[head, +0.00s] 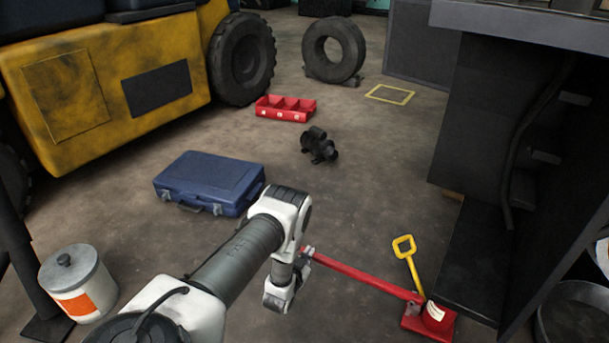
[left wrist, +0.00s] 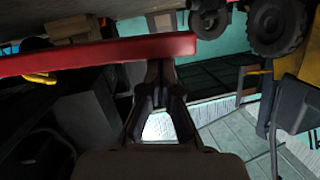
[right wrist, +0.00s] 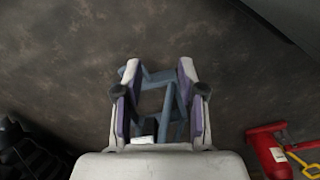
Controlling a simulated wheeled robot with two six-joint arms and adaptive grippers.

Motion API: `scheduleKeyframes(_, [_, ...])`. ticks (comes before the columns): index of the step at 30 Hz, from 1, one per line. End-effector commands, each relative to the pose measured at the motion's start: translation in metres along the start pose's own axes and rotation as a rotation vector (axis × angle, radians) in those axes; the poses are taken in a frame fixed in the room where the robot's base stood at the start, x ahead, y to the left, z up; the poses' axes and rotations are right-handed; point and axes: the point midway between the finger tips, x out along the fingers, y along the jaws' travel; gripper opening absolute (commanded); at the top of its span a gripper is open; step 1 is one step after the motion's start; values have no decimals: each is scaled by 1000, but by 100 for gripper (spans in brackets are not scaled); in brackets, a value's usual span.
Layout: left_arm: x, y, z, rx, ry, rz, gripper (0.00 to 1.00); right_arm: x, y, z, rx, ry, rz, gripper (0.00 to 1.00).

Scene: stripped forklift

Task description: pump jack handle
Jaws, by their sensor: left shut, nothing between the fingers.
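The red jack (head: 432,318) stands on the floor at the lower right in the head view, with its long red handle (head: 365,278) reaching left. A yellow loop grip (head: 404,246) on a rod rises beside it. My left gripper (head: 305,257) is at the handle's free end. In the left wrist view the red handle (left wrist: 100,53) crosses just beyond the shut fingertips (left wrist: 160,66); nothing is between them, and I cannot tell whether they touch the bar.
A blue case (head: 208,182), a black motor-like part (head: 319,146) and a red tray (head: 285,108) lie on the floor. A dark forklift structure (head: 490,160) stands close behind the jack. A lidded can (head: 80,285) is at left.

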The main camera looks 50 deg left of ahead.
Motion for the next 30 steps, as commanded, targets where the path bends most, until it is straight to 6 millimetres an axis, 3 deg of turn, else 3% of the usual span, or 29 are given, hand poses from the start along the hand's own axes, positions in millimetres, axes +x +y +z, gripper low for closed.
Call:
scheduleKeyframes(1, [-7,-2,-16,0,1,2,0,-18,0,1,-2,-2,0,40])
scheduleKeyframes(6, [-52,-4,-15,0,2,2,0,-40,-1,1,-7,-4,-1,40])
scheduleKeyframes(12, [-88,-5,-14,-1,7,3,0,-56,-1,2,-10,-7,-1,40])
scheduleKeyframes(17, [-98,-5,-12,-2,10,2,0,-58,-1,2,-10,-7,-1,40])
scheduleKeyframes(30, [-98,-5,-11,-3,12,2,0,-58,-1,2,-10,-7,-1,40])
